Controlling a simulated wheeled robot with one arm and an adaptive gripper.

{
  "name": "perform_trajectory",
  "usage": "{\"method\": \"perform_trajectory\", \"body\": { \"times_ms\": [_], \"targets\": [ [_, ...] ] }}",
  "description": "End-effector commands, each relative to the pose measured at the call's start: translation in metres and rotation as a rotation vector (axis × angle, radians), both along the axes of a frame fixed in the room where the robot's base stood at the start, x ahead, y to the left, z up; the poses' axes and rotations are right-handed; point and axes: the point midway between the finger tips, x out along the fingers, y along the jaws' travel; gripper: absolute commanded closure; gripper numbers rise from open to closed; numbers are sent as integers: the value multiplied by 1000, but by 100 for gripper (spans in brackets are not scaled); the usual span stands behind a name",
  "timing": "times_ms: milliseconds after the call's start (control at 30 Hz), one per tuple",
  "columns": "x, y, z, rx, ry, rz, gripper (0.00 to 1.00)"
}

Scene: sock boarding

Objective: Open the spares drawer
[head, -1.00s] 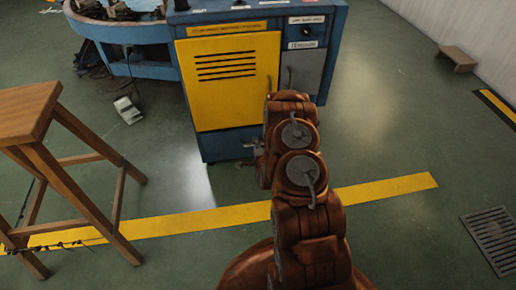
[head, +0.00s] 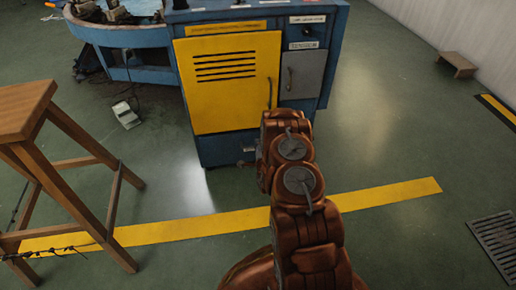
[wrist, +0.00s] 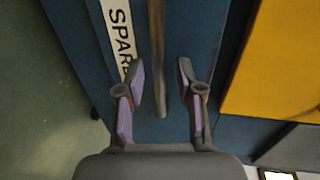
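The spares drawer (head: 218,151) is the blue front low on the cabinet, under the yellow door. In the wrist view its blue face (wrist: 75,25) carries a white label (wrist: 119,28) reading "SPARE", partly cut off. A bar handle (wrist: 157,50) runs beside the label. My gripper (wrist: 160,72) is open, its two fingers one on each side of the handle, with gaps visible. I cannot tell how deep the handle sits between them. In the head view my arm hides the gripper and handle. The drawer looks closed.
Above the drawer are a yellow vented door (head: 228,85) and a small grey door (head: 302,74), both on the blue cabinet (head: 328,65). A wooden stool (head: 25,110) stands at left. The floor right of the cabinet is clear up to a small step (head: 457,64).

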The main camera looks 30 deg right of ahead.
Motion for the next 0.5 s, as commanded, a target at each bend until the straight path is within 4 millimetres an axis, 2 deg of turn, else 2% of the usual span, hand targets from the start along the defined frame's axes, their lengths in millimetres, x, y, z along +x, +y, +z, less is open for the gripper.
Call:
{"method": "perform_trajectory", "body": {
  "times_ms": [133, 367, 500],
  "targets": [
    [8, -3, -3, 1, 3, 1, 63],
    [9, -3, -3, 3, 3, 1, 63],
    [9, -3, -3, 3, 3, 1, 75]
  ]
}}
